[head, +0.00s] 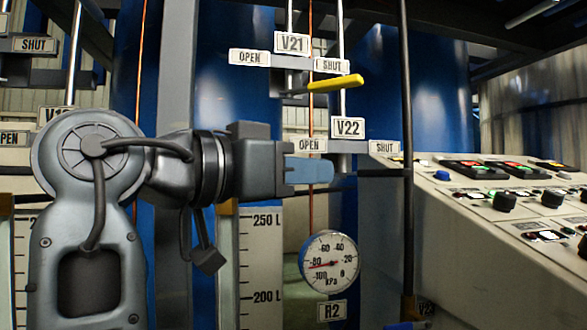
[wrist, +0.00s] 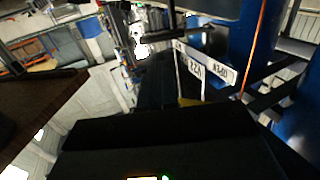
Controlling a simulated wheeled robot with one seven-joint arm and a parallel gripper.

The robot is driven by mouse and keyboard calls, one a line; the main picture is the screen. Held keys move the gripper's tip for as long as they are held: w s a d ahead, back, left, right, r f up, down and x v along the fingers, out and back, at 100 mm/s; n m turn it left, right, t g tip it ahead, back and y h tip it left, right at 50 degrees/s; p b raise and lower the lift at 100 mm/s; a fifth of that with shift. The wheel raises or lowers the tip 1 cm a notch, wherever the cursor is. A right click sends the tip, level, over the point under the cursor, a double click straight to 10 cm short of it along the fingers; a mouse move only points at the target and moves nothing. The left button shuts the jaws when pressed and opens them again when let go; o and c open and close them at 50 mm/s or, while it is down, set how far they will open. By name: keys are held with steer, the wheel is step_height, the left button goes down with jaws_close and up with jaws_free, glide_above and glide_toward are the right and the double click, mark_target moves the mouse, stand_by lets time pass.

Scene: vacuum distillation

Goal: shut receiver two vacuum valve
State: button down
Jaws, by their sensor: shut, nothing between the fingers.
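The V22 valve plate (head: 347,128) hangs above the R2 gauge (head: 329,262) in the head view, with an OPEN label (head: 309,145) at its left and a SHUT label (head: 384,147) at its right. No V22 lever shows clearly; my gripper covers that spot. My gripper (head: 326,171) is shut just below the V22 OPEN label, pointing right, its blue-grey fingers together. I cannot tell whether it touches the valve. Above it, the V21 plate (head: 291,43) has a yellow lever (head: 336,85) pointing right, under its SHUT label (head: 332,66). A yellow piece (wrist: 188,102) shows in the wrist view.
A sloped control console (head: 500,220) with knobs and buttons fills the right side. A vertical dark pipe (head: 407,220) stands between it and the valves. Thin vertical pipes run beside the valves. A level scale (head: 261,262) stands below my gripper.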

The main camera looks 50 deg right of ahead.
mark_target(380, 173)
steer(key=p+x, duration=0.1)
steer(key=x, duration=0.9)
